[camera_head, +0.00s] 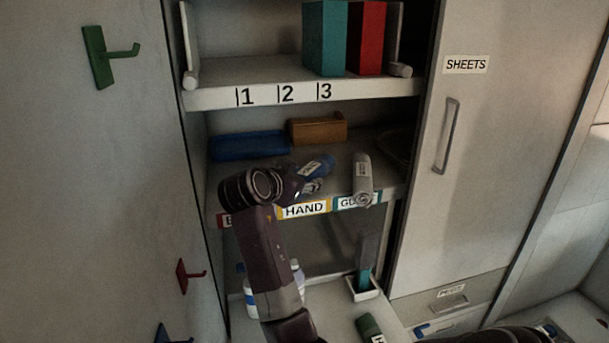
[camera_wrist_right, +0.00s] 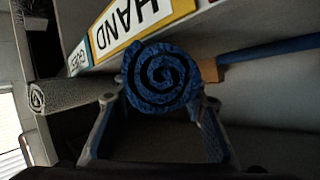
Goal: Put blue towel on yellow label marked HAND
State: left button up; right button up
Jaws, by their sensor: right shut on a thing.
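The blue towel (camera_head: 318,165) is a tight roll. In the right wrist view its spiral end (camera_wrist_right: 162,78) fills the space between the fingers. My right gripper (camera_head: 306,180) is shut on it, and also shows in the wrist view (camera_wrist_right: 158,108). It holds the towel at the middle shelf, just above and behind the yellow-edged HAND label (camera_head: 304,209) on the shelf's front edge. The label also shows upside down in the wrist view (camera_wrist_right: 130,20). I cannot tell whether the towel touches the shelf. My left gripper is not in view.
A grey rolled towel (camera_head: 362,180) lies right of the gripper, above a teal label (camera_head: 356,202). A long blue item (camera_head: 248,146) and a brown box (camera_head: 318,130) are behind on the shelf. The numbered upper shelf (camera_head: 290,92) is overhead. A green hook (camera_head: 105,55) is left.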

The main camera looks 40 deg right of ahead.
jog(key=o, duration=1)
jog(key=shift+f, duration=0.1)
jog(key=shift+o, duration=0.9)
jog(key=shift+a, duration=0.25)
jog(key=p+v, duration=0.3)
jog(key=v, duration=0.8)
jog(key=shift+s+a+r, duration=0.15)
jog(key=shift+a+r, duration=0.05)
